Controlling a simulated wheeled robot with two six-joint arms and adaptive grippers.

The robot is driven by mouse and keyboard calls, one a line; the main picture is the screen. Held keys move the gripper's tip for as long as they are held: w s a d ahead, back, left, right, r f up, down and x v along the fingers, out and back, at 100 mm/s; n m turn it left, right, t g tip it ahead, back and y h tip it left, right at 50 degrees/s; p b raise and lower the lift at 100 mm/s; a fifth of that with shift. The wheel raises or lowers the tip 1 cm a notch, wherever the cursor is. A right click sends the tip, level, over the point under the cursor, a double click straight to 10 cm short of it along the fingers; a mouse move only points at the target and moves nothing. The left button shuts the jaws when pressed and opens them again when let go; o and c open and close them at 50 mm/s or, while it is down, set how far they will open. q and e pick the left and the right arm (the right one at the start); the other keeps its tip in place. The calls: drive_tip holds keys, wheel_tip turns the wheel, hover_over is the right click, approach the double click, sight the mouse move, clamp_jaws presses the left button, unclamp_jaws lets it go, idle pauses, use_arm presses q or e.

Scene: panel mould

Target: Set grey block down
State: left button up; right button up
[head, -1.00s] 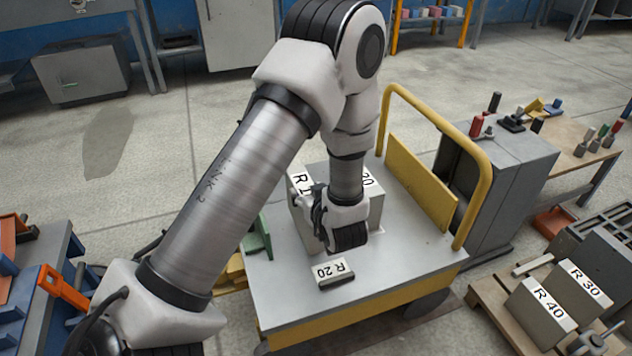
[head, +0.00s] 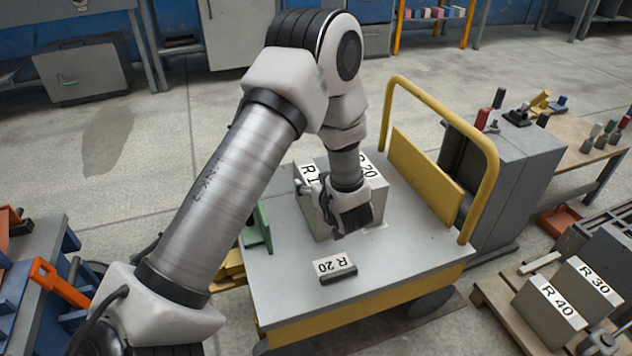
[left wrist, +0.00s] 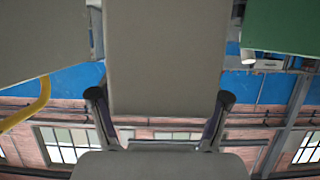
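A grey block with a white label starting "R 1" (head: 312,212) is at the cart's (head: 285,300) left-centre, beside a second grey block labelled R 20 (head: 376,190). My left gripper (head: 345,215) is over these blocks, pointing down and partly hiding both. In the left wrist view a grey block (left wrist: 165,50) fills the space between my left gripper's fingers (left wrist: 160,100), which lie against its two sides. Another grey block (left wrist: 40,40) shows at the left there. I cannot tell whether the held block touches the cart top. My right gripper is not in view.
A green piece (head: 258,228) stands at the cart's left edge. The cart's yellow handle (head: 490,190) rises at the right. Blocks R 40 (head: 550,312) and R 30 (head: 588,286) sit on a pallet. The cart's front is mostly clear.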

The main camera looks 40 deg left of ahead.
use_arm(q)
drive_tip(key=shift+r, duration=0.1)
drive_tip(key=shift+s+d+r, duration=0.1)
drive_tip(key=shift+d+r, duration=0.1)
drive_tip(key=shift+d, duration=0.05)
drive_tip(key=p+v, duration=0.4)
drive_tip(key=v, duration=0.7)
drive_tip(key=shift+s+d, duration=0.15)
drive_tip(key=shift+s, duration=0.1)
